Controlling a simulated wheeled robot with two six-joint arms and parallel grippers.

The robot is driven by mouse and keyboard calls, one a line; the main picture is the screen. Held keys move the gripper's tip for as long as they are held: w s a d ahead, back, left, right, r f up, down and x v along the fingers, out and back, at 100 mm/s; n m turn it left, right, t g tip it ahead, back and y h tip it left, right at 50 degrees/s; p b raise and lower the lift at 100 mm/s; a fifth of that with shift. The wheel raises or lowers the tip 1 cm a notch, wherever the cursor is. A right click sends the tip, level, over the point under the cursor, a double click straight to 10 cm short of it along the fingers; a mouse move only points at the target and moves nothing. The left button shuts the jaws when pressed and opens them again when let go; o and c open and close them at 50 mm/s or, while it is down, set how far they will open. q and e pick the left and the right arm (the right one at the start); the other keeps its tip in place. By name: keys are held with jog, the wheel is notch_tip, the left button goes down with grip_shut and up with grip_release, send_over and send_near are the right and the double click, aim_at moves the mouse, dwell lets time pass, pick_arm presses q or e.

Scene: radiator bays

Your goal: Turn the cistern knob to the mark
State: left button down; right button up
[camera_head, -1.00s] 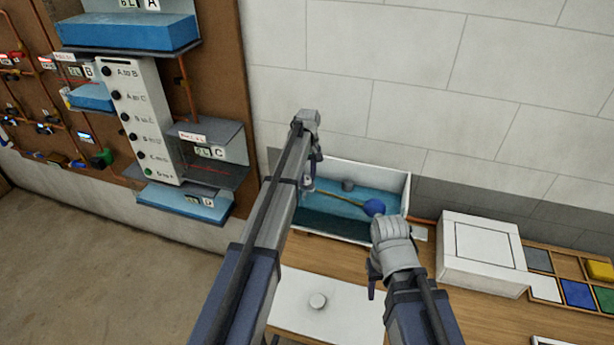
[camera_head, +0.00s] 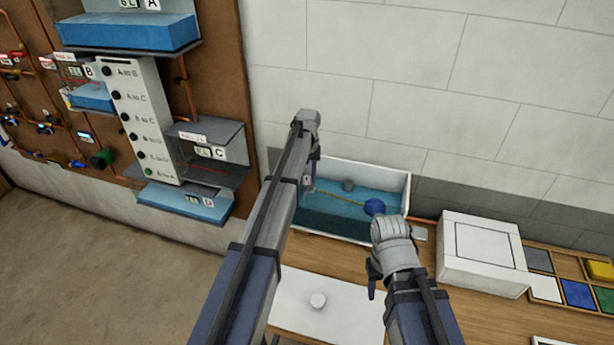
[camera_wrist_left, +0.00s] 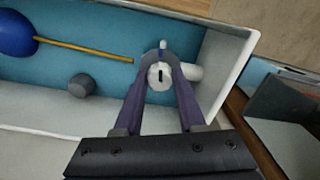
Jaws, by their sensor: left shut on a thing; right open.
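The cistern (camera_head: 408,190) is an open white box with blue water, standing against the wall. A blue float ball (camera_head: 374,207) on a brass rod lies at the water; it also shows in the left wrist view (camera_wrist_left: 14,36). The pale round knob (camera_wrist_left: 160,78) with a dark line on its face sits at the rod's end, near the cistern wall. My left gripper (camera_wrist_left: 160,72) is shut on the knob, one finger on each side. In the head view my left gripper (camera_head: 310,182) reaches down into the cistern's left end. My right gripper (camera_head: 371,288) is open and empty, in front of the cistern.
A grey cylinder (camera_wrist_left: 82,85) stands in the cistern. A white box (camera_head: 482,252) and a tray of coloured tiles (camera_head: 578,293) are to the right on the bench. A panel with shelves (camera_head: 150,120) is at left.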

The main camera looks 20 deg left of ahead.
aim_at(307, 178)
dwell(0.3)
pick_arm(q)
jog(key=c, duration=0.5)
grip_release()
notch_tip(307, 178, up, 8)
jog(key=p, duration=0.8)
jog(key=shift+f, duration=0.1)
